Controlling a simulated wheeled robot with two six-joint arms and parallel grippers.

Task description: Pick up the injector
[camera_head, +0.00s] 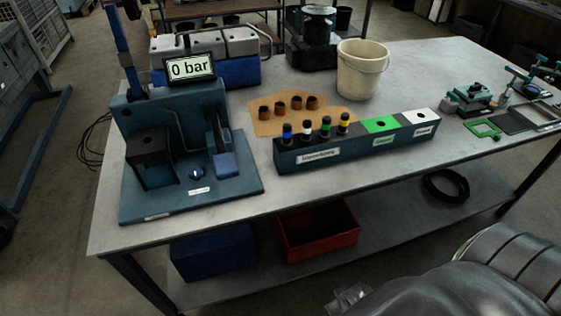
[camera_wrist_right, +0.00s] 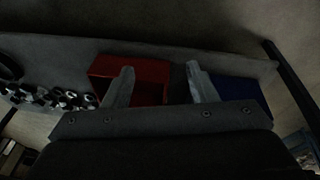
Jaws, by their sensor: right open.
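Several injectors with dark tops and coloured bands stand upright in a dark rack (camera_head: 300,163) on the workbench: blue (camera_head: 287,132), white (camera_head: 306,131), green (camera_head: 326,127) and yellow (camera_head: 344,123). The rack's right part has a green section (camera_head: 380,125) and a white section (camera_head: 420,116), each with an empty-looking hole. In the right wrist view my right gripper (camera_wrist_right: 159,68) is open, with nothing between its fingers. It is away from the rack, which I cannot make out in that view. My left gripper is not in view.
A blue test stand (camera_head: 190,190) with a "0 bar" display stands left of the rack. Dark nozzle-like parts (camera_head: 280,104) lie on brown card behind it. A beige bucket (camera_head: 362,70) stands behind. A red bin (camera_head: 318,230) sits on the lower shelf; it also shows in the wrist view (camera_wrist_right: 148,72).

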